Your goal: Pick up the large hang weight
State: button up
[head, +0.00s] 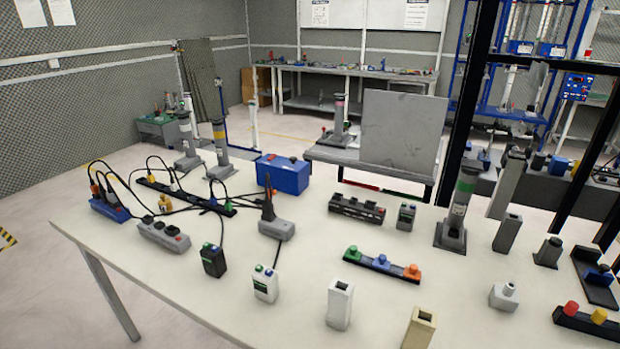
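I cannot tell for certain which thing is the large hang weight. A tall grey cylinder with a green band (459,208) stands upright on a square base on the white table (185,278), right of the middle. Two similar upright cylinders, one with a yellow band (220,150) and one grey (186,140), stand at the table's far left. My gripper is not in view.
Cabled power strips (164,235), a blue box (282,174) and a strip with coloured knobs (382,264) crowd the table. A black upright post (470,100) rises at the right. A grey panel (400,130) stands behind. The table's front left is bare.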

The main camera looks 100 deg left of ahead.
aim_at(165, 204)
jog(key=u, duration=3.55)
